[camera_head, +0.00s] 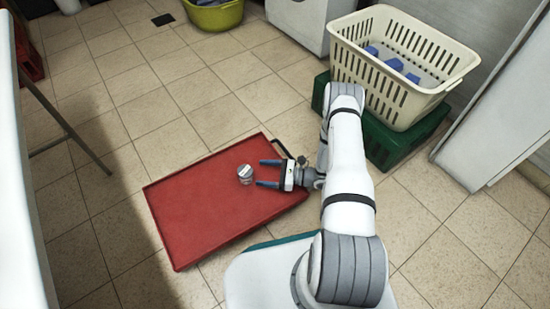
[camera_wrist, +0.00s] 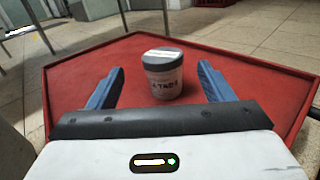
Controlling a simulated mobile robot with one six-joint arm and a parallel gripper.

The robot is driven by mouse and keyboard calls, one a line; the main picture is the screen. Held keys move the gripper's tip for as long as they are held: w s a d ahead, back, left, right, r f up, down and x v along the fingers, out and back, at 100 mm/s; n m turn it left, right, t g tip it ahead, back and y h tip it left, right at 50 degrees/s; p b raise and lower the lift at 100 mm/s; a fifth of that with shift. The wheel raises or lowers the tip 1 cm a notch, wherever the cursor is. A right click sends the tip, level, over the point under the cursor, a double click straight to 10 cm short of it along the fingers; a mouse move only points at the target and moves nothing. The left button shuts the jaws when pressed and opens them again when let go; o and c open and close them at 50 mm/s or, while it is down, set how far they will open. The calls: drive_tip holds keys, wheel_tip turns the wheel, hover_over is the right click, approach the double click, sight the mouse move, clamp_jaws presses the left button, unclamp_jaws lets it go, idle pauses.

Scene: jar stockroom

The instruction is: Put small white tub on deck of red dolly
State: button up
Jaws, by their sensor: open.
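The small white tub (camera_head: 245,174) stands upright on the deck of the red dolly (camera_head: 190,215). It has a grey lid with a pale label on top and dark lettering on its side, seen in the wrist view (camera_wrist: 163,78). My gripper (camera_head: 269,173) is open, with its blue fingers low over the deck. The tub is just ahead of the fingertips, roughly midway between them, and neither finger appears to touch it. In the wrist view, the red deck (camera_wrist: 215,60) spreads around the tub.
A cream basket (camera_head: 440,85) with blue items sits on a green crate (camera_head: 385,147) at the back right. A yellow-green tub (camera_head: 214,15) and a white cabinet (camera_head: 300,22) stand at the back. Tiled floor (camera_head: 130,80) is clear behind the dolly.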

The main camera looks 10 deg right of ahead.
drive_tip(key=s+a+r+n+g+h, duration=0.1)
drive_tip(key=s+r+n+g+h, duration=0.35)
drive_tip(key=r, duration=0.75)
drive_tip(key=s+a+r+n+g+h, duration=0.1)
drive_tip(key=a+r+n+g, duration=0.1)
drive_tip(key=r+n+g, duration=0.75)
drive_tip(key=s+d+r+n+t+h, duration=0.4)
drive_tip(key=s+r, duration=0.3)
drive_tip(key=r, duration=0.2)
drive_tip(key=s+d+r+n+t+h, duration=0.4)
drive_tip(key=s+r+h, duration=0.3)
drive_tip(key=r, duration=0.3)
drive_tip(key=shift+r+n+t, duration=0.25)
drive_tip(key=shift+n+t, duration=0.05)
drive_tip(key=shift+t, duration=0.2)
drive_tip(key=shift+s+a, duration=0.1)
drive_tip(key=shift+s, duration=0.15)
